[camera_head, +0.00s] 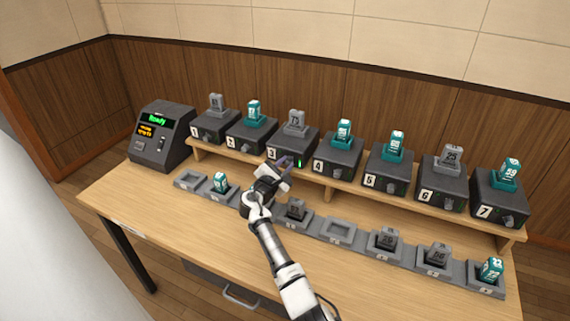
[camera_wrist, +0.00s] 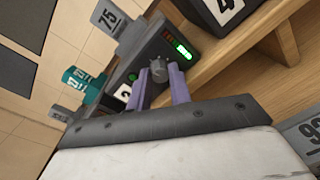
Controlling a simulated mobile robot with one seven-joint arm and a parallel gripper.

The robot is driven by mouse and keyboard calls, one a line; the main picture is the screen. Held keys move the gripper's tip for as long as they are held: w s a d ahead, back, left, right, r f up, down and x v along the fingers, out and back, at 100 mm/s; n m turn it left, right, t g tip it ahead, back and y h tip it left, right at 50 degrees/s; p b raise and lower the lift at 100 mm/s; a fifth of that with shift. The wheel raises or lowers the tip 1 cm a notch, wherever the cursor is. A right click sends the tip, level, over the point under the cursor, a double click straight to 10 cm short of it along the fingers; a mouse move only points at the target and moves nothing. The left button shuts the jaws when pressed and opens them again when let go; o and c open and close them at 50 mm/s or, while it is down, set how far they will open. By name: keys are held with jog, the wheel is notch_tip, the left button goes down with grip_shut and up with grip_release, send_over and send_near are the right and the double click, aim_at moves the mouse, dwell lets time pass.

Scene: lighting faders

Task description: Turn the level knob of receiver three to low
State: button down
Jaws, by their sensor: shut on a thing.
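Receiver three (camera_head: 291,147) is a dark box on the raised shelf, marked 3, with a grey block on top. In the wrist view, receiver three (camera_wrist: 152,52) shows its grey block marked 75 and a lit level bar, green with some red. My gripper (camera_head: 284,164) is in front of receiver three's face. In the wrist view my gripper (camera_wrist: 164,75) has its two purple fingers on either side of the round dark level knob (camera_wrist: 158,71), shut on it. The knob's pointer direction is too small to tell.
Receivers one (camera_head: 208,127), two (camera_head: 250,137) and four (camera_head: 338,157) stand along the shelf (camera_head: 330,182), with more to the right. A console (camera_head: 162,136) reading Ready is at the left. Several trays, some holding blocks, line the table (camera_head: 175,215) in front.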

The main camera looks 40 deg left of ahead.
jog(key=n, duration=0.6)
jog(key=shift+f, duration=0.1)
jog(key=n, duration=0.6)
jog(key=shift+n+t, duration=0.3)
jog(key=shift+n, duration=0.1)
jog(key=n, duration=0.6)
jog(key=shift+f+n, duration=0.1)
jog(key=shift+n, duration=0.2)
jog(key=n, duration=0.6)
jog(key=shift+y, duration=0.4)
jog(key=c, duration=1.3)
grip_release()
jog(key=shift+s, duration=0.1)
